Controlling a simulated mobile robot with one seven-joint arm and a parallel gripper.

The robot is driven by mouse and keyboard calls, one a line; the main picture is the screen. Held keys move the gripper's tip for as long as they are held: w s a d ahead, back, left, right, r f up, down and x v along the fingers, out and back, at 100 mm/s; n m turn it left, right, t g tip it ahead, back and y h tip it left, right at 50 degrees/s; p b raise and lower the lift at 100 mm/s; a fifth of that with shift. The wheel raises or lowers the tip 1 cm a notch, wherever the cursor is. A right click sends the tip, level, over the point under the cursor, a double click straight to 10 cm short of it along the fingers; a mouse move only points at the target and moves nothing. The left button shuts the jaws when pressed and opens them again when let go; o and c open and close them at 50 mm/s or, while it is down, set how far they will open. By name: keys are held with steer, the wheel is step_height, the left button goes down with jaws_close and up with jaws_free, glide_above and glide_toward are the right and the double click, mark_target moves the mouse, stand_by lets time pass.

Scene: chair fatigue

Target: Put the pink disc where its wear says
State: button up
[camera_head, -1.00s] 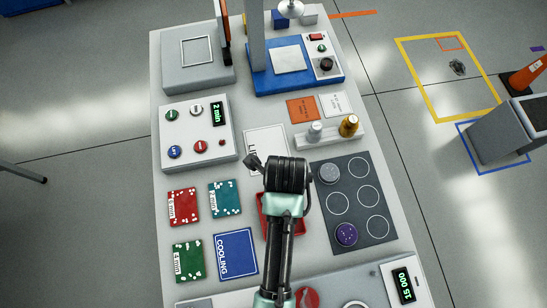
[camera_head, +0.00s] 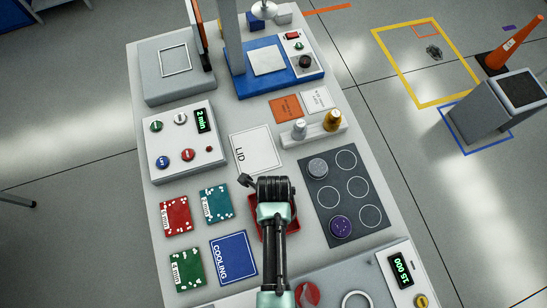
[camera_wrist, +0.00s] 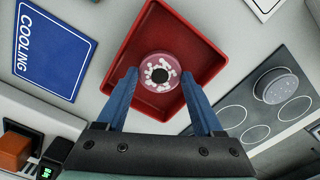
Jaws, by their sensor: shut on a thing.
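The pink disc (camera_wrist: 161,72) shows in the wrist view, with white specks on its face and a dark centre. It is over the red tray (camera_wrist: 190,28); whether it touches the tray floor I cannot tell. My gripper (camera_wrist: 160,82) has its blue fingers on either side of the disc, shut on it. In the head view my arm hides the disc and most of the red tray (camera_head: 254,203). Red (camera_head: 176,216), teal (camera_head: 216,203) and green (camera_head: 187,269) speckled cards with minute labels lie left of my arm, by the blue COOLING card (camera_head: 233,257).
A dark ringed mat (camera_head: 324,207) at right holds a grey disc (camera_head: 318,168) and a purple disc (camera_head: 341,226). The LID card (camera_head: 255,150) lies ahead. A button box (camera_head: 185,142) showing 2 min and a stand with two knobbed weights (camera_head: 315,132) are behind. A display box (camera_head: 401,275) is front right.

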steer(key=shift+f, duration=0.1)
steer(key=shift+f, duration=0.15)
steer(key=o, duration=1.3)
